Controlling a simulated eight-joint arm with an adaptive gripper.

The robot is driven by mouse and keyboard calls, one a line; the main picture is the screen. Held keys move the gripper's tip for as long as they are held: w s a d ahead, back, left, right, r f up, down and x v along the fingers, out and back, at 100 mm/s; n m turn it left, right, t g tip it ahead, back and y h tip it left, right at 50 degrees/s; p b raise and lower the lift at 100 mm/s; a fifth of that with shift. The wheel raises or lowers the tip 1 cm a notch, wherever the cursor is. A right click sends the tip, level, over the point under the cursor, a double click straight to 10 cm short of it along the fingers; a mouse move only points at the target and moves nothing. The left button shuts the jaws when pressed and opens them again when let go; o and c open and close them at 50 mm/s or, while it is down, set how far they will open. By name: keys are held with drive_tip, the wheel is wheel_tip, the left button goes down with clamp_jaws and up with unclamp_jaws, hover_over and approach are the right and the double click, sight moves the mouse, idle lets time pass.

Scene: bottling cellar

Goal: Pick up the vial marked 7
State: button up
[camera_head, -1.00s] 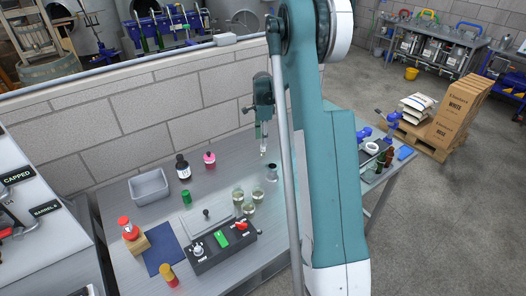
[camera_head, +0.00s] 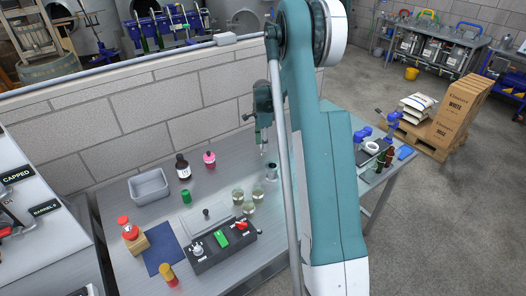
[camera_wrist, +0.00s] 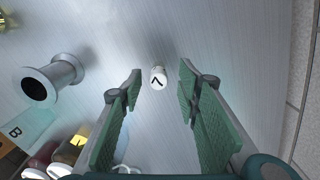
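The vial marked 7 (camera_wrist: 158,78) shows in the wrist view as a small, pale round top with a black 7. It stands on the grey metal table, between the two fingers as seen from the wrist. My gripper (camera_wrist: 161,73) is open, with a green-padded finger on each side of the vial and visible gaps. I cannot tell how far the fingertips are above it. In the head view my gripper (camera_head: 263,150) points down over the table's back right part; the vial cannot be made out clearly there.
A flanged metal cylinder (camera_wrist: 52,79) stands close to the left of the vial in the wrist view; it also shows in the head view (camera_head: 271,174). Several labelled containers crowd the wrist view's lower left. Glass beakers (camera_head: 238,195) and a switch box (camera_head: 222,246) stand further left.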

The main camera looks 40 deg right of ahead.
drive_tip(key=shift+s+f, duration=0.1)
drive_tip(key=shift+f, duration=2)
drive_tip(key=shift+c, duration=0.3)
drive_tip(key=c, duration=0.9)
